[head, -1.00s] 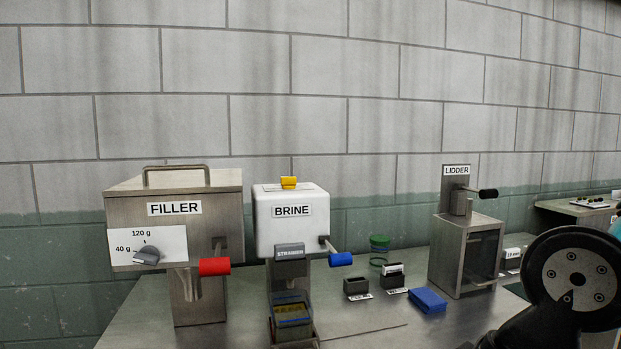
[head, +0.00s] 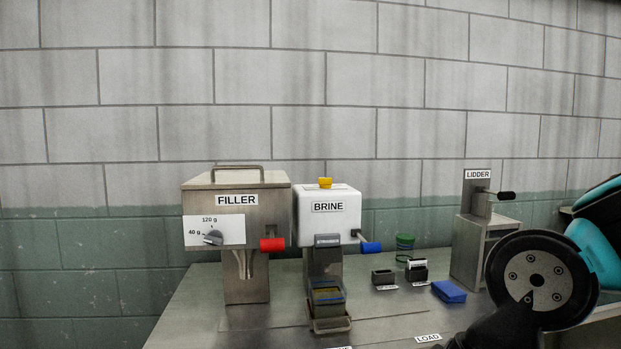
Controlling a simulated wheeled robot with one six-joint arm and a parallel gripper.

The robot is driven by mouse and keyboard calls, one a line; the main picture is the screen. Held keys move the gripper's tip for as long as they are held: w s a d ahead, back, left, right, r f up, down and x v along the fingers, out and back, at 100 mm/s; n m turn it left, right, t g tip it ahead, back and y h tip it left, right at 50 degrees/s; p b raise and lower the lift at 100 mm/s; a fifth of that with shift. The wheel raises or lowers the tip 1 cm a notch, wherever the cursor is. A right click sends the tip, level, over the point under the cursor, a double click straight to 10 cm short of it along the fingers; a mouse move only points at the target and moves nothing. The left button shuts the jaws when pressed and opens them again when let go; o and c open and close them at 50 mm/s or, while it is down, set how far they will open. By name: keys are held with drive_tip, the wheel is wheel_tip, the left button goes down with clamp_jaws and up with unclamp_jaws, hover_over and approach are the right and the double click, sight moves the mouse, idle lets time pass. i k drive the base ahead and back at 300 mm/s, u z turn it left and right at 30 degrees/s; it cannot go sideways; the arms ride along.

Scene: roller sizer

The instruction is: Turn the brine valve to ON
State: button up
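The white brine dispenser (head: 328,222) stands on the metal counter, right of the filler, with a label reading BRINE. A yellow valve knob (head: 325,183) sits on top of it. A blue-gripped lever (head: 371,247) sticks out at its right side. Below its spout stands a clear container with yellowish contents and a blue rim (head: 328,296), on a small metal tray. No ON or OFF marking can be read. My gripper is out of view; only dark and teal parts of my arm show at the lower right, well apart from the dispenser.
The filler (head: 238,236) with a red handle stands at left. The lidder (head: 480,240) stands at right, partly behind my arm. Small dark bins (head: 416,270), a green-lidded jar (head: 404,242) and a blue block (head: 449,291) lie between. The front counter is mostly clear.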

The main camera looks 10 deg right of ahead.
sight(323, 182)
drive_tip(key=u, duration=0.1)
drive_tip(key=i, duration=0.9)
drive_tip(key=u, duration=0.05)
